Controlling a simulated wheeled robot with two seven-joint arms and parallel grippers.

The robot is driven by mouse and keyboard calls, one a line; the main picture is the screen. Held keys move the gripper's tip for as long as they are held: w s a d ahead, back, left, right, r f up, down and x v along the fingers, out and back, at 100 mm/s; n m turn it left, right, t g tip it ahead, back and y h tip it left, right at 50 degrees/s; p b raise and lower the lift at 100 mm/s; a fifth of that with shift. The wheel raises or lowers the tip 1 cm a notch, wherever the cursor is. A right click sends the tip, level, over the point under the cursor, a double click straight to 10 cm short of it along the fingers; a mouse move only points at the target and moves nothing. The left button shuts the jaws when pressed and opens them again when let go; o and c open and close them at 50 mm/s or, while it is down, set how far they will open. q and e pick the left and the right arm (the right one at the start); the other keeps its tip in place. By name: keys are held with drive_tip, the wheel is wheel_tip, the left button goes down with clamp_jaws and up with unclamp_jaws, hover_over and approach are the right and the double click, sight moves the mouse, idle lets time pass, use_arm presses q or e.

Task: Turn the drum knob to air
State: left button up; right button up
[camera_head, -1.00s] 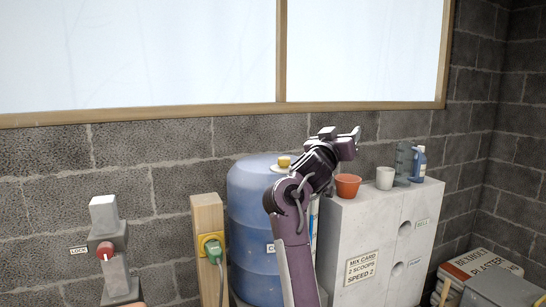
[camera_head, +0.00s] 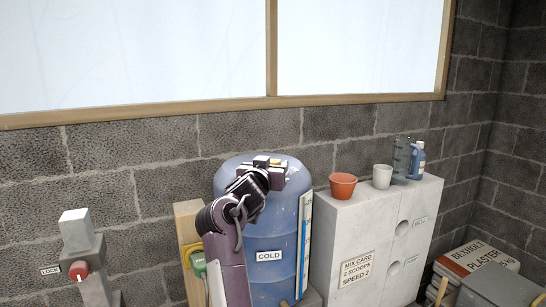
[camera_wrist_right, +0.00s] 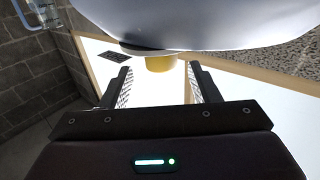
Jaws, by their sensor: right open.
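The blue drum (camera_head: 270,215) stands against the block wall with a COLD label on its side. A small yellow knob (camera_head: 275,161) sits on its top, partly hidden by my right gripper (camera_head: 268,170) in the head view. In the right wrist view the yellow knob (camera_wrist_right: 160,63) shows between the two fingertips, below the pale drum top (camera_wrist_right: 200,25). The right gripper (camera_wrist_right: 160,72) is open, with a gap on each side of the knob. Whether the knob lies fully inside the jaws cannot be told. My left gripper is not in view.
A grey cabinet (camera_head: 330,240) right of the drum carries an orange pot (camera_head: 343,185), a white cup (camera_head: 382,177) and a blue bottle (camera_head: 417,160). A wooden post (camera_head: 187,215) with a green plug stands left. A red-knobbed fixture (camera_head: 78,271) marked LOCK is farther left.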

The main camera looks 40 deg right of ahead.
drive_tip(key=shift+x, duration=1.15)
drive_tip(key=shift+w+d+f+p, duration=0.1)
drive_tip(key=shift+w+p, duration=0.1)
drive_tip(key=shift+p, duration=0.1)
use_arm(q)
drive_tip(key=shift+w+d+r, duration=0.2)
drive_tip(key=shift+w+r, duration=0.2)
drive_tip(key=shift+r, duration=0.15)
use_arm(e)
drive_tip(key=shift+s, duration=0.1)
drive_tip(key=shift+c, duration=0.2)
